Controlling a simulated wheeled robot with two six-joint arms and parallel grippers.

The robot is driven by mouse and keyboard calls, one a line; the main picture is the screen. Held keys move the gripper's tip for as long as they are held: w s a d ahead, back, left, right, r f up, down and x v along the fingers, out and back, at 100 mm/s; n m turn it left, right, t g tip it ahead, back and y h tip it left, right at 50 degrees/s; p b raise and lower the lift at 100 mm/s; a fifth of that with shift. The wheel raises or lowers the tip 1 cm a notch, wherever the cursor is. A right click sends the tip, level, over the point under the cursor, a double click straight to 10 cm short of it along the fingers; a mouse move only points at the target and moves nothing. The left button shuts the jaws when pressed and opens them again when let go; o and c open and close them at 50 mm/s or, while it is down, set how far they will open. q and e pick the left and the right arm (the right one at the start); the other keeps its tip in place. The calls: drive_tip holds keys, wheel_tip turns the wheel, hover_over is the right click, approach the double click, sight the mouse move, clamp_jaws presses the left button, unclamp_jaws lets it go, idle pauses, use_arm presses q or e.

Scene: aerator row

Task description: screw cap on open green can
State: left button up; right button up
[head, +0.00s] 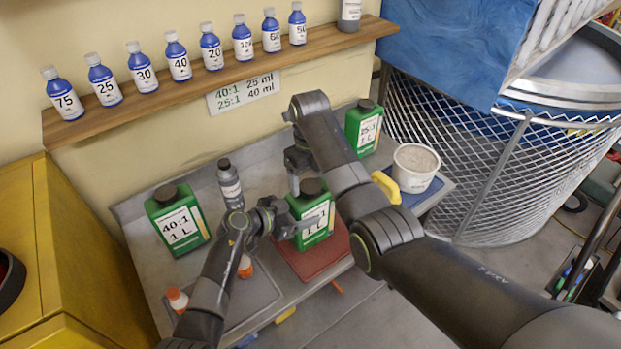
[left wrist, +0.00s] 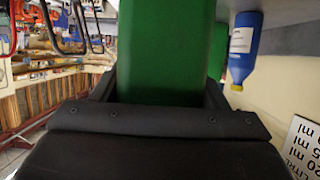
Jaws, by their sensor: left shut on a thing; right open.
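A green can (head: 322,235) with a white label stands on a red mat (head: 292,262). My left gripper (head: 300,222) is shut on this can from its left side. The can (left wrist: 165,50) fills the space between the fingers in the left wrist view. A dark cap (head: 312,187) shows at the top of the can; I cannot tell whether it is threaded on. My right gripper (head: 294,168) is open and empty, just behind and left of the cap, apart from it as far as I can see. My right arm hides part of the space right of the can.
Capped green cans stand at left (head: 178,220) and back right (head: 361,128). A grey bottle (head: 229,182), orange-capped bottles (head: 177,299) and a white tub (head: 415,168) are on the bench. Several blue bottles (head: 180,62) line the shelf (head: 215,76). A yellow cabinet (head: 80,260) bounds the left.

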drive_tip(key=shift+r, duration=1.85)
drive_tip(key=shift+c, duration=0.3)
